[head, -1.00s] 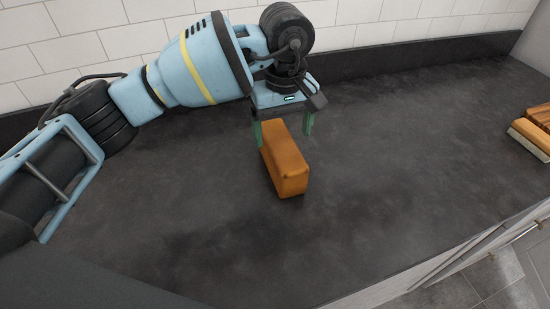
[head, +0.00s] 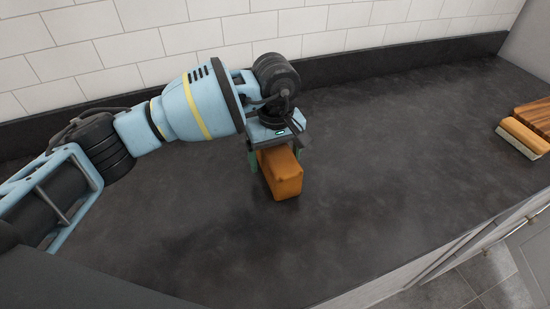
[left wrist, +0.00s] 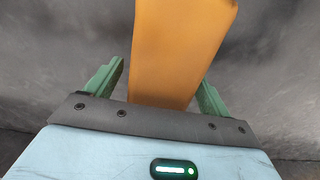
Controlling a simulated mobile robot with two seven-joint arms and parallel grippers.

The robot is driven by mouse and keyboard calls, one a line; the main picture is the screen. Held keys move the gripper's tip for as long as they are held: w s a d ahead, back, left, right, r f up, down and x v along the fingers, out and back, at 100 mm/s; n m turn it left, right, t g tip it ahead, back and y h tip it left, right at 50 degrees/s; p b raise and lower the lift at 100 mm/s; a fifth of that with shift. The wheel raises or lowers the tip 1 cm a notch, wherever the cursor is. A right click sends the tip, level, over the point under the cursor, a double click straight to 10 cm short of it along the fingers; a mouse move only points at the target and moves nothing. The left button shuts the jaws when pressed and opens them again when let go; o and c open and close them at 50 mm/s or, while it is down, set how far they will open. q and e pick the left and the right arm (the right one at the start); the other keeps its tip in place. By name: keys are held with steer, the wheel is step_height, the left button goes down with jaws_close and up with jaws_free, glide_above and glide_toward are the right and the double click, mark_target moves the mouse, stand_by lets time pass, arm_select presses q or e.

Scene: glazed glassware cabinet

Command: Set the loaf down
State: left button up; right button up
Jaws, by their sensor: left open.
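The loaf (head: 284,178) is an orange-brown block on the dark countertop. It appears to rest on the counter. It also fills the upper middle of the left wrist view (left wrist: 180,50). My left gripper (head: 275,160) is over the loaf's far end, with one green finger on each side of it. In the left wrist view my open left gripper (left wrist: 157,88) shows a gap between each finger and the loaf. The far end of the loaf is hidden under the gripper in the head view. My right gripper is not in view.
The dark countertop (head: 380,150) is clear around the loaf. At the far right lie a wooden board (head: 535,115) and a yellowish-brown block with a pale edge (head: 523,137). A white tiled wall (head: 330,22) runs behind, and the counter's front edge drops to cabinets.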

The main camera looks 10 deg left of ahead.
arm_select(q)
steer(key=shift+f, duration=0.6)
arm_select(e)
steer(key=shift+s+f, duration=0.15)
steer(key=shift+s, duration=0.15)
arm_select(q)
steer(key=c, duration=1.4)
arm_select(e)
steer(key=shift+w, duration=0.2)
arm_select(q)
steer(key=shift+r, duration=0.2)
